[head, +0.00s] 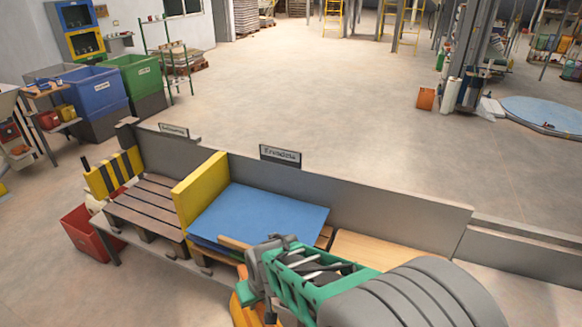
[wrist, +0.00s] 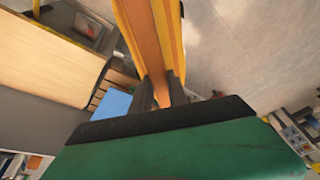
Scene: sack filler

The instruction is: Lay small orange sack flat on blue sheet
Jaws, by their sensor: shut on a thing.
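The blue sheet (head: 262,216) lies flat on a low stack on the bench, just right of a yellow divider. A small corner of the blue sheet (wrist: 112,103) also shows in the wrist view. My gripper (head: 248,285) is in front of the sheet's near edge, apart from it. My gripper (wrist: 161,92) is shut on the small orange sack (wrist: 150,35), whose folded body runs up between the dark fingers.
A yellow divider (head: 200,190) stands left of the sheet, with a slatted pallet (head: 150,208) beyond it. A grey wall (head: 350,205) runs behind the bench. A light wooden board (head: 370,250) lies to the right. A red crate (head: 92,235) stands at the left.

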